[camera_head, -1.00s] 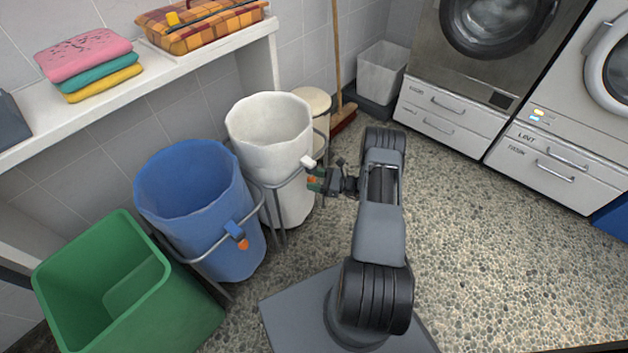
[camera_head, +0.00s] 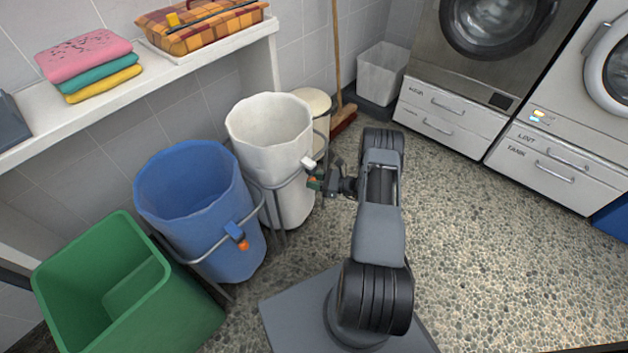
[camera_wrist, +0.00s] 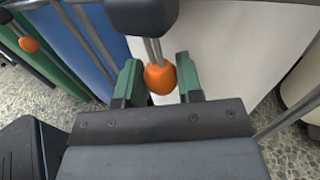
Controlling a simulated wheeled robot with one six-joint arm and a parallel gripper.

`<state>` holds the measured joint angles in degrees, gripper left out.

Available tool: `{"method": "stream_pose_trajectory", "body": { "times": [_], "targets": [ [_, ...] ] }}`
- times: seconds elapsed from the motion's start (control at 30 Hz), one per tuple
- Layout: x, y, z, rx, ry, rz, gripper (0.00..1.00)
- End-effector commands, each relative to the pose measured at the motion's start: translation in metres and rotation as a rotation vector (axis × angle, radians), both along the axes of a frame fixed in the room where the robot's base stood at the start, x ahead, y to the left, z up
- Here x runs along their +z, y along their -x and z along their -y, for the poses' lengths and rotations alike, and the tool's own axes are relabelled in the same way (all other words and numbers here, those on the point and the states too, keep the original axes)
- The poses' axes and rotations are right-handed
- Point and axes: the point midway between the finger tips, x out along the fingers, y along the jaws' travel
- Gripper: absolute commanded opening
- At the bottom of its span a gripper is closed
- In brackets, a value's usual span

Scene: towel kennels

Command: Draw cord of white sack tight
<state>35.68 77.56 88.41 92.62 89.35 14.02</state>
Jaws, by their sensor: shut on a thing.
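The white sack (camera_head: 272,140) hangs open-mouthed in a grey metal frame in the head view. It also fills the upper right of the wrist view (camera_wrist: 225,60). A white cord lock (camera_head: 307,162) sits on the sack's right side, at the frame's rail. My gripper (camera_head: 314,184) is just below it, beside the sack. In the wrist view my gripper (camera_wrist: 158,82) has its green-lined fingers shut on the orange cord pull (camera_wrist: 160,78). Cord strands run up from the pull into a dark block, seen from beneath. The sack's mouth is wide open.
The blue sack (camera_head: 200,250) with its own cord lock and orange pull (camera_head: 243,245) stands left of the white sack. A green bin (camera_head: 150,320) is farther left. A lidded bin (camera_head: 313,103) and a broom (camera_head: 343,118) stand behind. The speckled floor to the right is clear.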

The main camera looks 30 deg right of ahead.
Motion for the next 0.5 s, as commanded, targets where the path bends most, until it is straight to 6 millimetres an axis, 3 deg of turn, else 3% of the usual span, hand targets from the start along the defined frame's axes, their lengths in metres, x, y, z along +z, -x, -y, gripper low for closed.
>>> {"method": "stream_pose_trajectory", "body": {
  "times": [0.27,0.5],
  "targets": [
    [-0.005,0.0,0.0,0.0,0.0,0.0,0.0],
    [-0.043,0.0,0.0,-0.001,0.0,0.0,0.0]
  ]
}}
